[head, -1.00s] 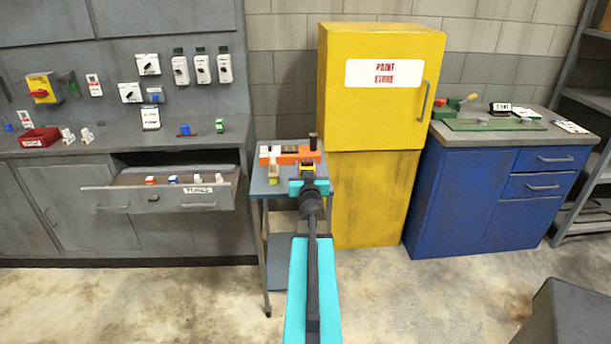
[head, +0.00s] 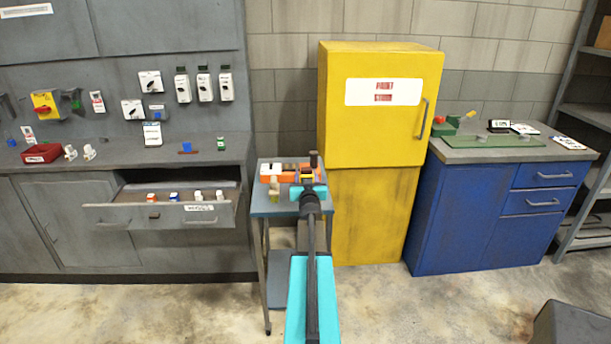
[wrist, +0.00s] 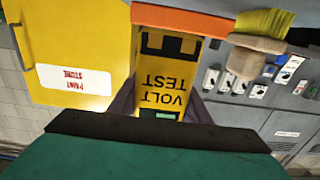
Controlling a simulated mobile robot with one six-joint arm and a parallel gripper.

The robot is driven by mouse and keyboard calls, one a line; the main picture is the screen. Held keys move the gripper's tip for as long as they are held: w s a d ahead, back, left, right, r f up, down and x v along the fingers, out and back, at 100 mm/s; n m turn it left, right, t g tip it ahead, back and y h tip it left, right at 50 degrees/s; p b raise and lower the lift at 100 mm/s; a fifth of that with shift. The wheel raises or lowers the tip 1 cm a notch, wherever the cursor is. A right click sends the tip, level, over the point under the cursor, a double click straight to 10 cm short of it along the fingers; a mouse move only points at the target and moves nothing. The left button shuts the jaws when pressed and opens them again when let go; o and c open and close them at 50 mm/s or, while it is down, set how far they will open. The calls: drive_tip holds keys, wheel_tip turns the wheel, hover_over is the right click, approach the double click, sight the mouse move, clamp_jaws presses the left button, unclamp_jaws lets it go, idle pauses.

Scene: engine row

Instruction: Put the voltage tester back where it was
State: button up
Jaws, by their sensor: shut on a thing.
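The voltage tester (wrist: 165,75) is a yellow block with a dark upper part and the words VOLT TEST, upside down in the wrist view. My gripper (wrist: 163,108) is shut on it, with a dark finger at each side. In the head view my gripper (head: 308,191) is at the right end of an orange holder (head: 270,170) on a small cart. There the tester is small and mostly hidden by my gripper. An orange strip (wrist: 185,21) crosses the tester's end in the wrist view. I cannot tell whether the tester is seated in the holder.
A brush (wrist: 245,55) is close beside the tester. The small blue-grey cart (head: 262,205) stands between the grey bench with an open drawer (head: 150,212) and the yellow paint cabinet (head: 375,120). A blue cabinet (head: 465,215) is at right.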

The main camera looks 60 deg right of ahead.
drive_tip(key=p+x, duration=0.1)
drive_tip(key=x, duration=0.6)
drive_tip(key=shift+f, duration=0.35)
drive_tip(key=shift+f+p, duration=0.75)
drive_tip(key=shift+f, duration=1)
drive_tip(key=shift+s+f, duration=0.1)
drive_tip(key=shift+f, duration=0.05)
drive_tip(key=o, duration=1.3)
drive_tip(key=shift+r, duration=0.2)
drive_tip(key=shift+b+v, duration=1.6)
drive_tip(key=shift+v, duration=4.45)
